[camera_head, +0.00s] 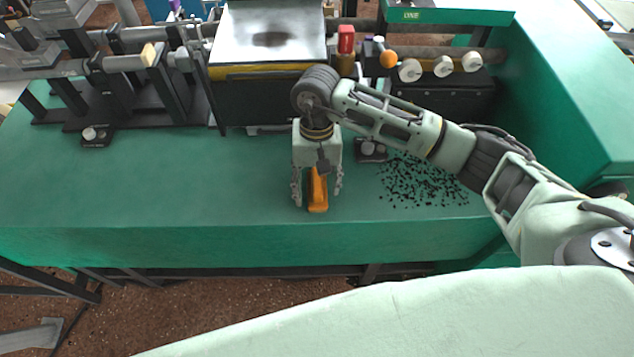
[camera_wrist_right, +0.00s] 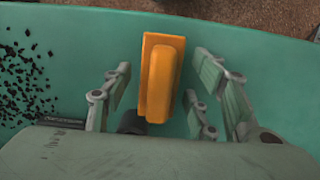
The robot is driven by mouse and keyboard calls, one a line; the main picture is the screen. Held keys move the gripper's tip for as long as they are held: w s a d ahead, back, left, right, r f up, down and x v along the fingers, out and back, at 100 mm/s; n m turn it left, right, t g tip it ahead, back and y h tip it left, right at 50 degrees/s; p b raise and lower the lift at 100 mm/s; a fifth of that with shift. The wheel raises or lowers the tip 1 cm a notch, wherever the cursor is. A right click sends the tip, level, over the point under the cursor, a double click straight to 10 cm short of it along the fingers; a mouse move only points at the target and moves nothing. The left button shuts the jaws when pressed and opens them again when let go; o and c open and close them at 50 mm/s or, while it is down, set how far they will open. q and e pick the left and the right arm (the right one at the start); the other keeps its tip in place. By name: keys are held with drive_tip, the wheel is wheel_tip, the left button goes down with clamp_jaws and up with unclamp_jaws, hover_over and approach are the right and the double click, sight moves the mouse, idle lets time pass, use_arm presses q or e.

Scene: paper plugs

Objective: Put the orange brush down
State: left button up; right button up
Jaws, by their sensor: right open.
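The orange brush (camera_head: 318,192) lies on the green bench top near its front edge, below my right gripper (camera_head: 317,194). In the right wrist view the brush (camera_wrist_right: 160,75) lies between the two fingers of the right gripper (camera_wrist_right: 160,90), with a gap on each side. The fingers are open and do not touch it. The far part of the brush is hidden under the gripper body in the head view. My left gripper is not in view.
Black debris (camera_head: 425,182) is scattered on the green bench (camera_head: 200,190) to the right of the brush. Machinery with rollers and an orange knob (camera_head: 389,59) stands behind. The bench left of the brush is clear.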

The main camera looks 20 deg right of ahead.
drive_tip(key=shift+r, duration=0.15)
wheel_tip(320, 180, up, 12)
drive_tip(key=w+b, duration=0.1)
drive_tip(key=b, duration=0.1)
drive_tip(key=shift+w+d, duration=0.25)
drive_tip(key=shift+w, duration=0.15)
